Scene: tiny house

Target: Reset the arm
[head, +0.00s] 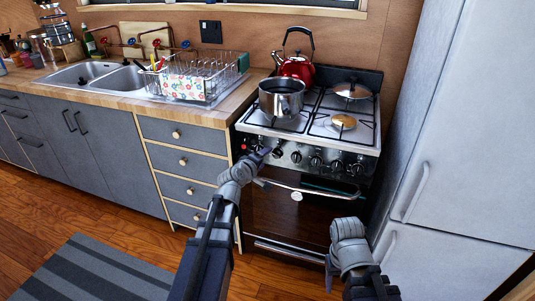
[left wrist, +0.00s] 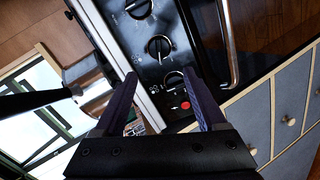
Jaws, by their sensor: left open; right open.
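My left gripper (head: 259,154) is at the left end of the stove's knob panel in the head view. In the left wrist view its two dark fingers (left wrist: 158,77) are apart, with nothing held between them. A black knob (left wrist: 174,80) and a red button (left wrist: 185,105) show behind the gap; I cannot tell whether the fingers touch the panel. My right arm's wrist (head: 349,245) is low in front of the oven's right side. My right gripper (head: 329,274) shows only as a small dark part below that wrist, mostly hidden, and nothing is seen in it.
The stove (head: 320,208) has a steel pot (head: 282,99) and a red kettle (head: 297,68) on top. The oven handle (head: 310,190) sticks out near my left gripper. A white fridge (head: 460,130) stands close at right, drawers (head: 183,162) at left.

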